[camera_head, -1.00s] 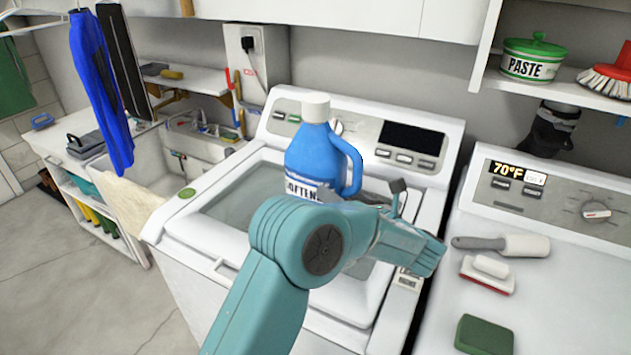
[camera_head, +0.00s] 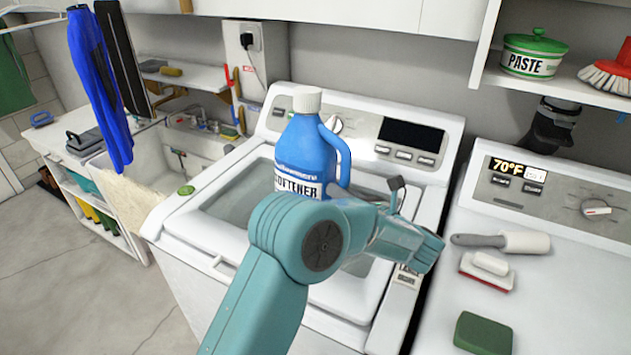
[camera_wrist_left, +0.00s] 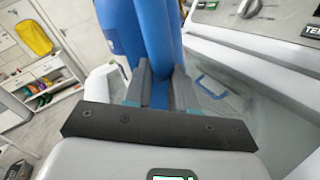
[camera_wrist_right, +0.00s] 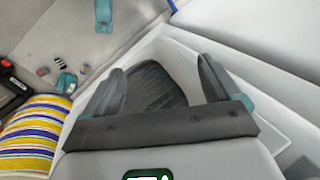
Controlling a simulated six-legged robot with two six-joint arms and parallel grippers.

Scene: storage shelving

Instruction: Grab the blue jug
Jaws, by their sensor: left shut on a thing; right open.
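The blue jug (camera_head: 305,153) has a white cap and a softener label. In the head view it is upright over the lid of the white washing machine (camera_head: 385,290). My left arm hides its base, so I cannot tell whether it touches the lid. In the left wrist view, my left gripper (camera_wrist_left: 160,80) is shut on the blue jug's handle (camera_wrist_left: 158,30), with one finger on each side. My right gripper (camera_wrist_right: 162,80) is open and empty in the right wrist view. It is out of sight in the head view.
A second white machine (camera_head: 560,270) on the right holds a lint roller (camera_head: 505,241), a brush (camera_head: 487,271) and a green sponge (camera_head: 484,333). A shelf above carries a paste pot (camera_head: 534,56). A striped cloth (camera_wrist_right: 32,135) lies left of my right gripper.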

